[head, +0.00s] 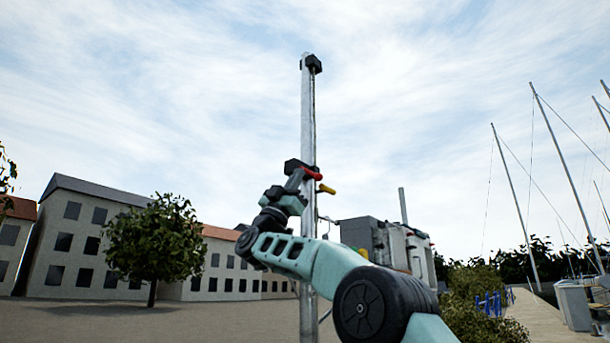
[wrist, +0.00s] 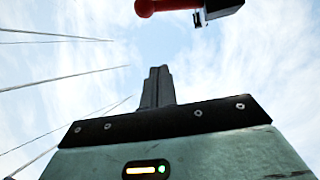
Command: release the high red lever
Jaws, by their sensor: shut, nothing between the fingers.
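The high red lever (head: 312,173) sticks out to the right from a black fitting on the grey metal post (head: 307,120). In the wrist view the red lever (wrist: 168,6) shows at the top edge, partly cut off, beside a dark block. My gripper (head: 299,177) is close to the lever in the head view, just left of it and overlapping the post. In the wrist view my gripper (wrist: 158,72) is shut, its fingers together and empty. Sky shows between the fingertips and the lever there, so no touch is seen.
A yellow lever (head: 327,189) sits just below the red one. A grey cabinet (head: 362,234) with several attached items stands right of the post. A black cap (head: 312,64) tops the post. Open sky surrounds the upper post.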

